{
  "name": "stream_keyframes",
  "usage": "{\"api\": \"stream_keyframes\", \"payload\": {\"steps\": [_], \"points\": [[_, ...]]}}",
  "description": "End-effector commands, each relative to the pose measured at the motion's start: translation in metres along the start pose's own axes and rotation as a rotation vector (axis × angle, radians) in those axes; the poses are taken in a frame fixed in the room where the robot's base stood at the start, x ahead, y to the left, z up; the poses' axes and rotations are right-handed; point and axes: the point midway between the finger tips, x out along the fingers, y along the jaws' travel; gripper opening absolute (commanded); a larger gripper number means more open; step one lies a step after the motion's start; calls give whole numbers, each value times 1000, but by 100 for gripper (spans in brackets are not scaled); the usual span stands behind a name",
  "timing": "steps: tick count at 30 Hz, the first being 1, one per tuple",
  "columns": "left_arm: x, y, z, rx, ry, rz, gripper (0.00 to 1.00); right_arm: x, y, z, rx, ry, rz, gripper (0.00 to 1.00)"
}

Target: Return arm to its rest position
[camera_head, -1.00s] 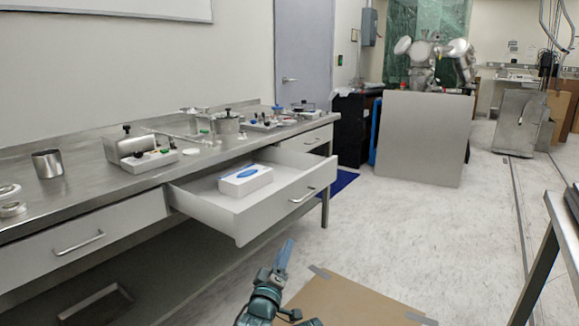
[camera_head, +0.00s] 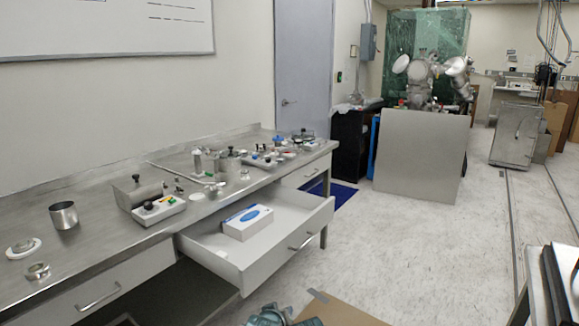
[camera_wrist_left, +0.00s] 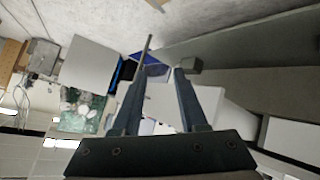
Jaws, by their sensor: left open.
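My left gripper shows in the left wrist view (camera_wrist_left: 165,68) with its two dark fingers apart and nothing between them. In the head view only a greenish part of my arm shows at the bottom edge; the fingers are out of that picture. The open drawer (camera_head: 287,246) stands out from the steel bench, and a white box with a blue top (camera_head: 248,222) lies in it. My arm is low, in front of the bench and apart from the drawer in the head view. My right gripper is not seen.
The steel bench (camera_head: 95,222) holds a metal cup (camera_head: 64,215), a small control box (camera_head: 158,209) and several small parts. A grey panel (camera_head: 420,155) stands farther back. A table edge (camera_head: 534,262) is at the right.

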Motion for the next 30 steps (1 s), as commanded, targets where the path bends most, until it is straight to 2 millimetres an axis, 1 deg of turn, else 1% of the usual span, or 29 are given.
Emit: {"api": "stream_keyframes", "payload": {"steps": [1,5,6,8,9,11,12,15,18,22,25,30], "points": [[-22,6,-11,43,-57,-33,42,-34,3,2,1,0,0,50],[-54,3,-5,162,-222,-115,42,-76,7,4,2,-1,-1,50],[-66,2,-4,199,-275,-136,42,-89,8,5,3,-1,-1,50],[-84,1,-2,254,-355,-165,42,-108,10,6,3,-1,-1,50],[-97,0,-1,291,-410,-181,42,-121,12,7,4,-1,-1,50],[-118,-1,0,344,-494,-203,42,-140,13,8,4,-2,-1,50],[-132,-1,1,379,-549,-215,42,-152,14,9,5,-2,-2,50],[-165,-2,2,458,-679,-236,42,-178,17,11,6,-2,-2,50],[-193,-3,2,520,-788,-247,42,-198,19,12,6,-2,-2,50],[-218,-4,2,573,-888,-251,42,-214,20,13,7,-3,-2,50],[-228,-5,3,594,-929,-251,42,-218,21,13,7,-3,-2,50],[-231,-6,6,604,-947,-250,42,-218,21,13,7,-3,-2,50]]}}
